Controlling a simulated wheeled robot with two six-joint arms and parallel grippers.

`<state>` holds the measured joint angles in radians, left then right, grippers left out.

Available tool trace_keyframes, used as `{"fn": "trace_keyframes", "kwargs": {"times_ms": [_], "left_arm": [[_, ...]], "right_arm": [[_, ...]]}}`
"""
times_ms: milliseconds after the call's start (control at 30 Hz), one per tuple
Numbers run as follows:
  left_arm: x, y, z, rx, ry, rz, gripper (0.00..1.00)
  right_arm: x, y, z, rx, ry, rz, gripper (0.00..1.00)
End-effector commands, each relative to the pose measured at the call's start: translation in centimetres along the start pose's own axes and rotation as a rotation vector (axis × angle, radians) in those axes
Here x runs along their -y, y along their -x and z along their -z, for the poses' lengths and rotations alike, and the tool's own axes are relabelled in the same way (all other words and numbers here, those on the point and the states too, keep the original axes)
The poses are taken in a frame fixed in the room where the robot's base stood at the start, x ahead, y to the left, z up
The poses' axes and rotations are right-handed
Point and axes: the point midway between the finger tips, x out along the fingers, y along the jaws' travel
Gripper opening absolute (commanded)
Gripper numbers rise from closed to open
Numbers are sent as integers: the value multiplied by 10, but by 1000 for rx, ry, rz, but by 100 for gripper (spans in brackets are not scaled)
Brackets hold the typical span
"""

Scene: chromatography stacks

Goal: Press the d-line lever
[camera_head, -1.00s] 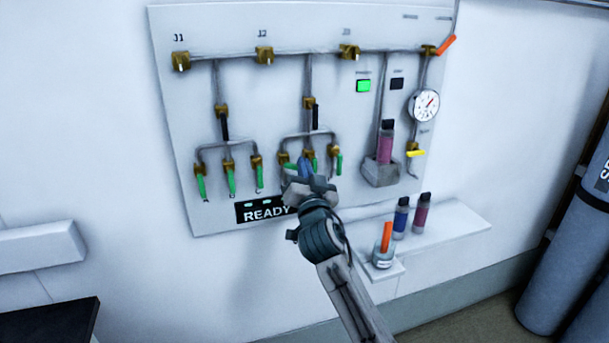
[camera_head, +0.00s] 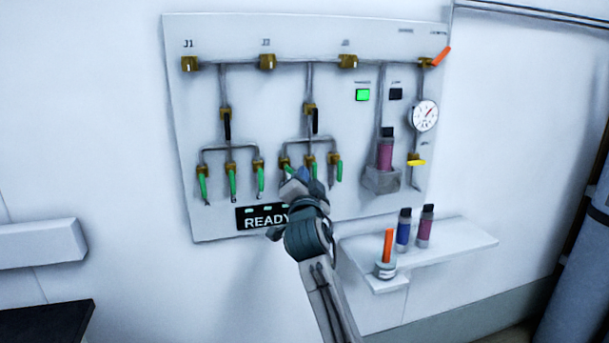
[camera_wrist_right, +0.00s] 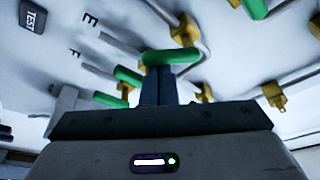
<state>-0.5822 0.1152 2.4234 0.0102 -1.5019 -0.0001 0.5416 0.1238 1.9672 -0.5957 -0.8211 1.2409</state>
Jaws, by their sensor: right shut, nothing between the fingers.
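The d-line lever (camera_head: 288,169) is the leftmost green lever of the right-hand manifold on the wall panel. It hangs down at a slant, and my right gripper (camera_head: 299,175) is close in front of its lower part. In the right wrist view, the shut, empty fingers (camera_wrist_right: 158,84) reach up to a green lever (camera_wrist_right: 170,57), apparently the d-line one. They overlap its lower edge; I cannot tell whether they touch it. The letters E and F show beside the other two green levers. My left gripper is not in view.
Two neighbouring green levers (camera_head: 338,171) hang close to the right. A READY display (camera_head: 262,217) sits below, partly covered by my arm. A lit green indicator (camera_head: 362,95) is higher up. A shelf (camera_head: 450,243) with vials and a beaker juts out lower right.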

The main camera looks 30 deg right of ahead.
Motion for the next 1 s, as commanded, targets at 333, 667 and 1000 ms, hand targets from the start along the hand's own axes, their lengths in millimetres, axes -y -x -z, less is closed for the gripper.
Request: {"fn": "trace_keyframes", "kwargs": {"times_ms": [333,667,1000], "left_arm": [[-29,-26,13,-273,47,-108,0],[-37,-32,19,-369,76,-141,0],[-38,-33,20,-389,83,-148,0]], "right_arm": [[-3,5,-13,0,-395,-136,0],[0,7,-19,1,-639,-223,0],[0,8,-22,0,-684,-239,0]]}}
